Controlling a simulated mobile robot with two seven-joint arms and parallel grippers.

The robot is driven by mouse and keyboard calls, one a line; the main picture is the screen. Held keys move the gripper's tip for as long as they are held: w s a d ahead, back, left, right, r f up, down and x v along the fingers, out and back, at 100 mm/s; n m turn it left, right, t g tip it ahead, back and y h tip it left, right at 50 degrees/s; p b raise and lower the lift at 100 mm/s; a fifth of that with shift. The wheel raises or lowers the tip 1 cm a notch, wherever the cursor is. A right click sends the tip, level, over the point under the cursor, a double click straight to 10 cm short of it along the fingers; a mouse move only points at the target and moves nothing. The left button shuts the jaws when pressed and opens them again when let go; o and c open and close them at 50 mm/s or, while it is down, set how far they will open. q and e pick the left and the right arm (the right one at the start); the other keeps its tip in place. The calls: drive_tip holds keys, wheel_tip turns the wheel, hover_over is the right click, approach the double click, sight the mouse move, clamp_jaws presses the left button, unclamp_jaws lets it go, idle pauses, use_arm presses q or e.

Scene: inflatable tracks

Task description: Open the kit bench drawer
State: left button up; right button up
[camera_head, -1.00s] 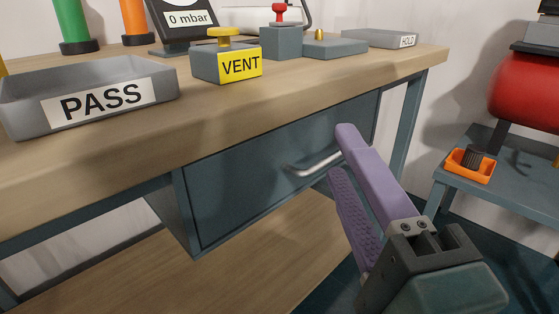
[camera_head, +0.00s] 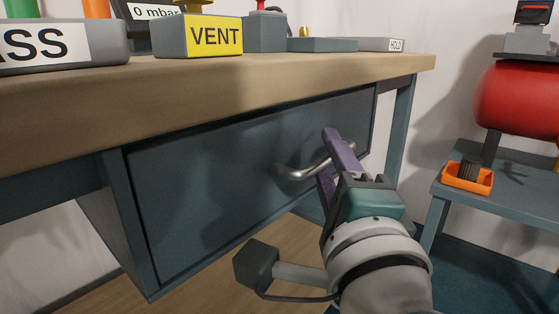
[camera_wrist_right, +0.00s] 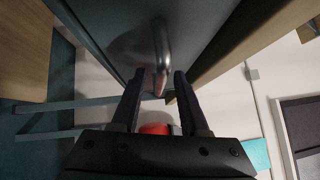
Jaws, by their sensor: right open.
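The kit bench drawer (camera_head: 225,190) is a dark teal front under the wooden bench top, and it looks shut. Its curved metal handle (camera_head: 302,172) stands out from the right part of the front. My right gripper (camera_head: 327,157) is open at the handle, with one purple finger above the bar and one below. In the right wrist view, the handle (camera_wrist_right: 162,45) runs in between the two fingers (camera_wrist_right: 159,74), with a visible gap on either side. Part of the handle is hidden behind the fingers in the head view. My left gripper is not in view.
On the wooden bench top (camera_head: 270,82) stand the PASS tray (camera_head: 60,45), the yellow VENT block (camera_head: 205,37) and a HOLD tray (camera_head: 380,45). A low side table (camera_head: 510,206) at right holds an orange tray (camera_head: 467,180) below a red tank (camera_head: 520,95). A wooden shelf lies below the drawer.

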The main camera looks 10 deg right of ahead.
drive_tip(key=shift+w, duration=0.25)
clamp_jaws()
idle(1.4)
